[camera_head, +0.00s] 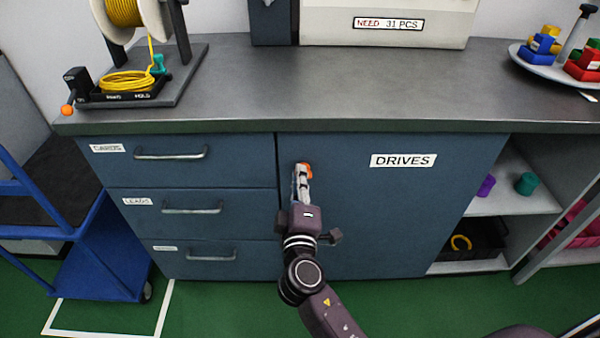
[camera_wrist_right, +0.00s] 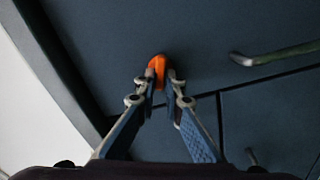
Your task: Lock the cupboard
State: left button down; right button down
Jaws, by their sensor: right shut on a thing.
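The cupboard door (camera_head: 400,215) is a flat blue-grey panel with a DRIVES label, and it looks closed, flush with the front. My right gripper (camera_head: 303,178) is at the upper left of this door, close to its edge beside the drawers. It is shut on a small orange piece (camera_head: 307,168) at the door front. The orange piece also shows between the fingertips in the right wrist view (camera_wrist_right: 157,64). Its lower part is hidden by the fingers, so I cannot tell whether it is a key or a knob. My left gripper is out of view.
Labelled drawers (camera_head: 225,172) with bar handles are left of the door, all closed. Open shelves (camera_head: 510,200) are to its right. The worktop (camera_head: 290,85) overhangs above, holding a yellow cable spool (camera_head: 124,12) and a round tray (camera_head: 540,62). A blue cart (camera_head: 95,260) stands at left.

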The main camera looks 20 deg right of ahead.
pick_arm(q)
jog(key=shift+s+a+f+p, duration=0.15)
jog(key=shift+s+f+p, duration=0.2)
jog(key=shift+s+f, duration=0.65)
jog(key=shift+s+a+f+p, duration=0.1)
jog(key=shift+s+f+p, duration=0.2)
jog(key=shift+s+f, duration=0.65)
pick_arm(e)
jog(key=shift+a+f+n, duration=0.1)
jog(key=shift+f+n, duration=0.1)
jog(key=shift+n, duration=1.9)
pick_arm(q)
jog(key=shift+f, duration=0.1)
pick_arm(e)
jog(key=c, duration=2)
grip_release()
jog(key=shift+c, duration=0.2)
jog(key=v, duration=1.2)
